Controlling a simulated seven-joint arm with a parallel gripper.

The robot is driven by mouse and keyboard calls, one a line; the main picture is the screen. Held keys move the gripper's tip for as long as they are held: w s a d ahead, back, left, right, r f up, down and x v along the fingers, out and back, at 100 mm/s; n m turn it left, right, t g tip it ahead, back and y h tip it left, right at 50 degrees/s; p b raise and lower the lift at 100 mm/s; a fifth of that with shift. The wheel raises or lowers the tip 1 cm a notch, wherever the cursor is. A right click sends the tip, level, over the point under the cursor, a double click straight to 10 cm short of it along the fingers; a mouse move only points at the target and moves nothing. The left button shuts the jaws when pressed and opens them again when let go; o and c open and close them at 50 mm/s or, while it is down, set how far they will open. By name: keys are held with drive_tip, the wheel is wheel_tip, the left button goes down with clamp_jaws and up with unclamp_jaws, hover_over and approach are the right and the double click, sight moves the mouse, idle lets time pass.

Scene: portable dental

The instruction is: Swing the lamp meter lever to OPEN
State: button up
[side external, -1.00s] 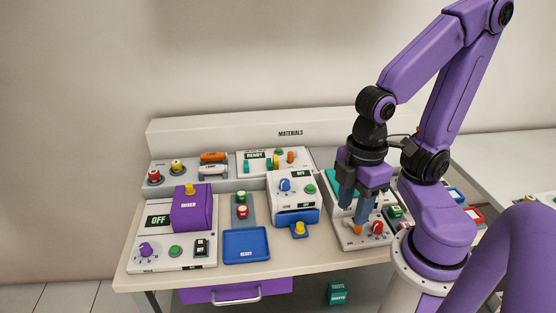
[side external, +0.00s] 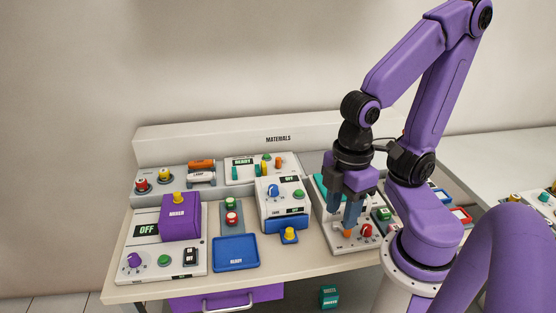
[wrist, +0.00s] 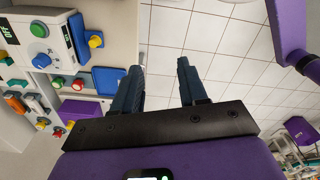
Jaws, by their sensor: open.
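No lever is labelled legibly as the lamp meter lever, so I cannot tell for certain which part it is. In the side view a white panel (side external: 337,241) at the right of the bench carries a small orange part (side external: 347,233) and a red knob (side external: 366,230). My gripper (side external: 344,220) points down over this panel, its blue-grey fingers close to the orange part; contact cannot be told. The fingers hide part of the panel. In the wrist view my gripper (wrist: 160,68) is open, with only tiled floor seen between the fingers.
Left of my gripper stand a white unit with a blue dial (side external: 272,190), a blue tray (side external: 236,266) and a purple mixer (side external: 180,217). A green button block (side external: 382,214) sits close on the right. The raised back ledge (side external: 200,147) bounds the bench.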

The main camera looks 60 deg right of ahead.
drive_tip(key=shift+o, duration=0.4)
drive_tip(key=w+r+m, duration=0.2)
drive_tip(key=w+m, duration=0.4)
drive_tip(key=w, duration=0.4)
drive_tip(key=m, duration=1.9)
hover_over(278, 158)
wheel_tip(278, 158, down, 16)
drive_tip(key=shift+r, duration=0.2)
clamp_jaws()
